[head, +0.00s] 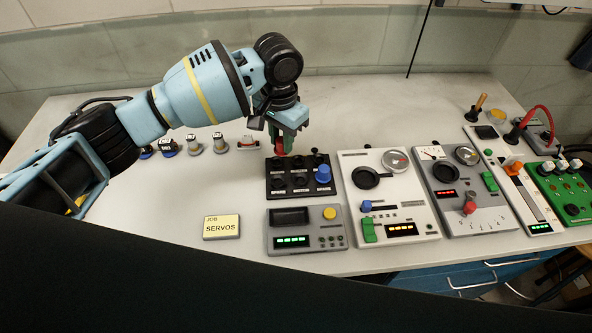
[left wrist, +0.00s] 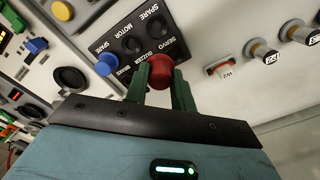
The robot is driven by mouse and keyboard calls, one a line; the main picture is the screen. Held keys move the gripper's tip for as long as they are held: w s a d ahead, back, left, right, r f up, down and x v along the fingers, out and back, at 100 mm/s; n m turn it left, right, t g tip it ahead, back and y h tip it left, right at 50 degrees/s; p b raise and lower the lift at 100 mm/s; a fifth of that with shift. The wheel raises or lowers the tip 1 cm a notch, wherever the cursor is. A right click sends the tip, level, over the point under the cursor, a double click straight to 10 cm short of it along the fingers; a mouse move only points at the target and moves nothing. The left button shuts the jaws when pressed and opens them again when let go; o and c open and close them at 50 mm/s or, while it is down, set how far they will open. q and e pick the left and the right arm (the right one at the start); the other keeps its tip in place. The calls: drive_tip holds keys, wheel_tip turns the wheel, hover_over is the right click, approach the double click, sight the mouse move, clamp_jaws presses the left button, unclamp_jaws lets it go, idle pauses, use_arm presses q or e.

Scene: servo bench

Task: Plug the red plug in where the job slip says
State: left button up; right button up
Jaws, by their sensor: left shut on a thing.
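My left gripper (head: 281,143) is shut on the red plug (head: 279,149), held over the back left corner of the black socket panel (head: 291,189). In the left wrist view the red plug (left wrist: 161,69) sits between the green fingers of the left gripper (left wrist: 160,82), beside the panel's SERVO label. Other labels there read MOTOR, SPARE, BUZZER and BRAKE. The socket under the plug is hidden, so I cannot tell whether the plug touches it. A blue plug (head: 323,174) stands at the panel's right. My right gripper is not in view.
A grey unit with a yellow knob (head: 329,213) lies in front of the panel. Instrument boxes (head: 390,190) stand to the right. Several labelled plugs, one of them (head: 194,145) white and grey, stand behind left.

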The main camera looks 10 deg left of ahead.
use_arm(q)
drive_tip(key=shift+w+a+r, duration=0.2)
drive_tip(key=shift+w+a, duration=0.95)
drive_tip(key=shift+w, duration=0.05)
